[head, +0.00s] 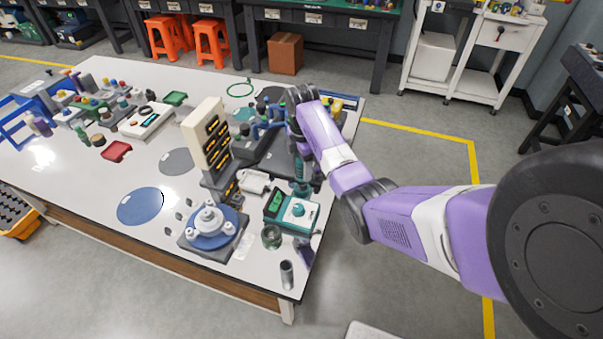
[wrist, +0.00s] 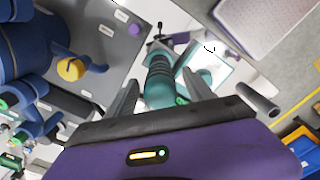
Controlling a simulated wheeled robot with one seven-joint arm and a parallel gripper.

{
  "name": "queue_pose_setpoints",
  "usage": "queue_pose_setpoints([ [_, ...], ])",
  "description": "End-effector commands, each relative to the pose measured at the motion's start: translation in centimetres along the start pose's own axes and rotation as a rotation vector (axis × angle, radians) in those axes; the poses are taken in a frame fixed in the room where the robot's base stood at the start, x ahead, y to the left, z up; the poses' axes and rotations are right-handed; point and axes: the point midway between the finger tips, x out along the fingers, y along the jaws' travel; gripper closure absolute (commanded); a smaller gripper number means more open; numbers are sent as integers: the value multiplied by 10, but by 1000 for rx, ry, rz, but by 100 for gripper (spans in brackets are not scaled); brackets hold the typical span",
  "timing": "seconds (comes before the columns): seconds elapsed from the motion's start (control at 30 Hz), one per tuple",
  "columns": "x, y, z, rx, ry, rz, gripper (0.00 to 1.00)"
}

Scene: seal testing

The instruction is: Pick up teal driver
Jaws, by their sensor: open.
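The teal driver (wrist: 160,80) shows in the wrist view between my gripper's two dark fingers. It has a ribbed dark teal grip and a smoother teal lower part. My gripper (wrist: 158,82) is open, with one finger on each side of the driver and visible gaps between. I cannot tell how far the fingertips are from it in depth. In the head view the driver (head: 301,188) stands out as a teal body below my wrist, near the table's right edge. My arm hides part of its surroundings, and its lower end is not clear.
A teal meter (head: 292,209) with a green screen, a glass jar (head: 271,237) and a metal cylinder (head: 287,274) stand close by. A tall beige rack (head: 207,137) is to the left. A blue flanged fixture (head: 213,225) sits near the front edge. Blue equipment (wrist: 35,50) crowds the wrist view's left.

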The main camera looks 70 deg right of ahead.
Motion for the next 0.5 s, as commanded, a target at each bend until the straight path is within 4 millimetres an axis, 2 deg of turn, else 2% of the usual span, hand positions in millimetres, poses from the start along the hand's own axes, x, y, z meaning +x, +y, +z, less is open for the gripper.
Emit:
queue_pose_setpoints([
  [0.1, 9, 0, 0, 0, 0, -1, 38],
  [0.33, 11, 0, 0, -1, 0, 0, 38],
  [0.37, 11, 0, 0, -1, 0, 0, 40],
  [0.5, 11, 0, 0, -1, 0, 0, 68],
])
